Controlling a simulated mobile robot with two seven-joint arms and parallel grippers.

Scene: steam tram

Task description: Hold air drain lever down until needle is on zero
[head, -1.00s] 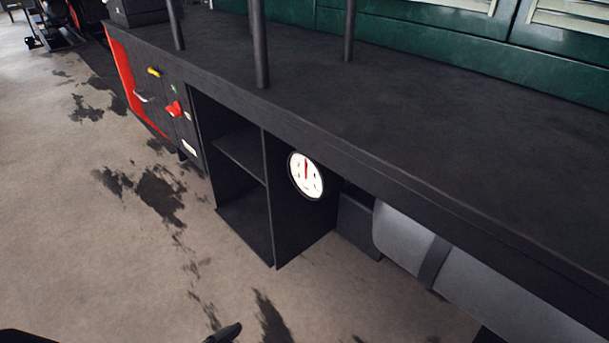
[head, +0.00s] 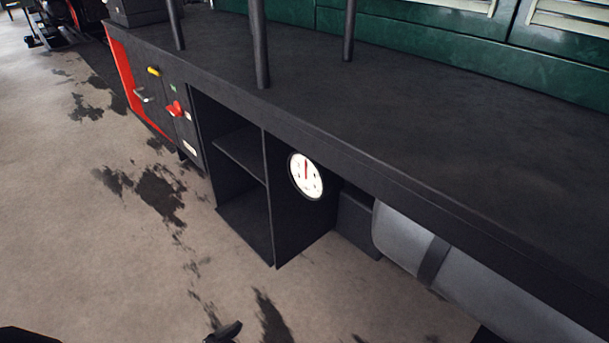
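A round white gauge (head: 306,176) with a red needle is set in the dark panel under the bench. The needle points about straight up; the numbers are too small to read. At the left end of the bench front are a red-handled lever (head: 175,109), a pale metal handle (head: 143,95) and a yellow handle (head: 153,71). Their labels cannot be read, so I cannot tell which is the air drain lever. A dark tip at the bottom edge seems part of my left gripper (head: 224,332), well apart from the levers; its opening is not visible. My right gripper is not in view.
The long black bench top (head: 400,120) carries several upright posts (head: 260,45). Below it are an open dark shelf (head: 238,155) and a grey cylinder (head: 400,238). The stained floor (head: 80,250) before the levers is clear. A green panelled wall (head: 450,45) stands behind.

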